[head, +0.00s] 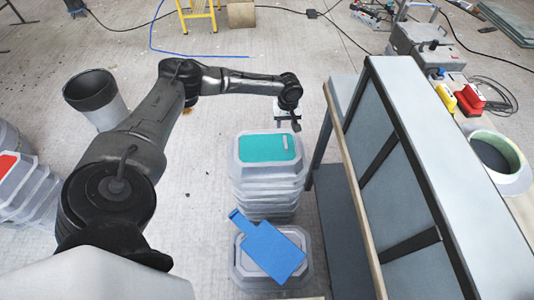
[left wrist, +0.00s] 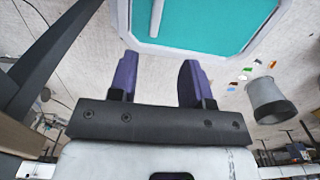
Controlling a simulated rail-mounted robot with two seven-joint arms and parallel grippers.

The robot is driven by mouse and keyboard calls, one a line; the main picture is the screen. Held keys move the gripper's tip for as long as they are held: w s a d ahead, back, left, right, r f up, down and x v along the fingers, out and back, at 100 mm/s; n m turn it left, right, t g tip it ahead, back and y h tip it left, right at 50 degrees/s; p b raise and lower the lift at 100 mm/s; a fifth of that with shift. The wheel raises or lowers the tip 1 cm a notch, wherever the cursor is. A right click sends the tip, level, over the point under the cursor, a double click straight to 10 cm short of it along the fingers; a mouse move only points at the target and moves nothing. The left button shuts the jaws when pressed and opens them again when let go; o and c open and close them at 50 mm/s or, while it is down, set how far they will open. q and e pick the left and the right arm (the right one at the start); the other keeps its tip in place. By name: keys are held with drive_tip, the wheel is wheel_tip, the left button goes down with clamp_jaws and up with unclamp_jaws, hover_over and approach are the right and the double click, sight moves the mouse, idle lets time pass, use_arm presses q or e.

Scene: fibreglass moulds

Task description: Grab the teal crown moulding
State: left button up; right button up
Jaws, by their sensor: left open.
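The teal crown moulding (head: 262,147) shows as a teal face with a pale raised bar, set in a grey rim on top of a stack of grey moulds (head: 268,185). In the left wrist view its teal face (left wrist: 220,22) and pale rim fill the top of the picture, partly cut off. My left gripper (head: 288,124) hangs just beyond the stack's far edge in the head view. Its two purple fingers (left wrist: 157,80) are apart with nothing between them; the rim lies past their tips. My right gripper is not in view.
A blue panel (head: 272,252) lies on another grey mould nearer to me. A tall grey panelled bench (head: 385,150) stands close on the right. A dark-rimmed bucket (head: 97,98) stands at left. A red-topped stack (head: 22,185) is at far left.

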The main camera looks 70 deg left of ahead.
use_arm(q)
drive_tip(key=b, duration=0.1)
hover_over(286, 142)
drive_tip(key=f, duration=0.4)
drive_tip(key=shift+s+a+f, duration=0.2)
drive_tip(key=shift+f, duration=0.2)
drive_tip(key=shift+a+f, duration=0.1)
drive_tip(key=shift+f, duration=0.6)
drive_tip(key=f+b, duration=0.1)
drive_tip(key=f, duration=0.1)
drive_tip(key=f+b, duration=0.1)
drive_tip(key=shift+w+d+f+b, duration=0.2)
drive_tip(key=shift+f+b, duration=0.1)
drive_tip(key=shift+f, duration=0.8)
drive_tip(key=shift+c, duration=0.2)
drive_tip(key=c, duration=0.7)
clamp_jaws()
